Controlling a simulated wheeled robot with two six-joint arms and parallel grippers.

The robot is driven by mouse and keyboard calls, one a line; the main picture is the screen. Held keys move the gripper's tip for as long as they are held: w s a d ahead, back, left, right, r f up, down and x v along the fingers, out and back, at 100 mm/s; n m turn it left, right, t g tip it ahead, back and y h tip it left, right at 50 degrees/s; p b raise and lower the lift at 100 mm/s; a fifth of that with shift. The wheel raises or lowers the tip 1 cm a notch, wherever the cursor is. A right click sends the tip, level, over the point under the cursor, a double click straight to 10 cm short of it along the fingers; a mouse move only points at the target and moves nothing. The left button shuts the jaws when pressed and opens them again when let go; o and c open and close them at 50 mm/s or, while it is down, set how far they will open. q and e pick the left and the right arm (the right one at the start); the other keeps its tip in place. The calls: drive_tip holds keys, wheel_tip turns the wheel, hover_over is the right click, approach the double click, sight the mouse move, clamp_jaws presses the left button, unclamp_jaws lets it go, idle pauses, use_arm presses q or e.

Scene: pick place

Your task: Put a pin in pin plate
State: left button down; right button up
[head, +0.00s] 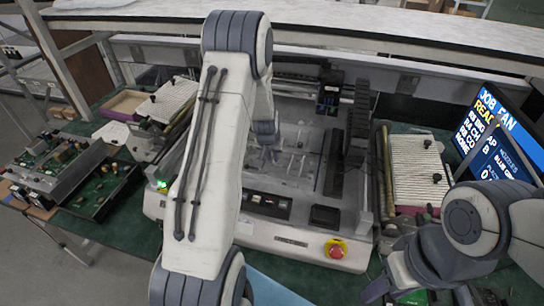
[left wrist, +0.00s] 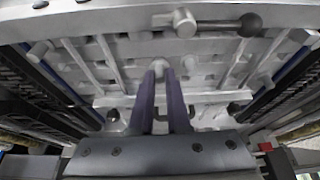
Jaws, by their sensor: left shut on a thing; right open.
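My left gripper (head: 268,155) reaches down into the middle of the machine. In the left wrist view its two dark fingers (left wrist: 161,80) are close together, shut on a small grey pin (left wrist: 158,65), of which only the end shows between the tips. The light grey pin plate (head: 290,166) lies inside the machine under the gripper, with several slim pins and bars on it. The plate fills the upper part of the left wrist view (left wrist: 100,72). I cannot tell whether the held pin touches the plate. My right gripper (head: 422,294) is open and empty at the lower right.
The machine's front has a red emergency button (head: 336,249). A dark upright unit (head: 330,92) and black rails (head: 358,120) flank the plate. A rod with a dark knob (left wrist: 215,22) crosses the top of the left wrist view. A monitor (head: 497,135) stands right; circuit boards (head: 60,165) lie left.

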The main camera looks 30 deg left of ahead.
use_arm(q)
drive_tip(key=shift+f, duration=0.1)
idle(0.6)
drive_tip(key=c, duration=0.8)
unclamp_jaws()
drive_tip(key=shift+c, duration=0.3)
drive_tip(key=c, duration=0.3)
drive_tip(key=shift+r+p, duration=3)
drive_tip(key=shift+r, duration=0.55)
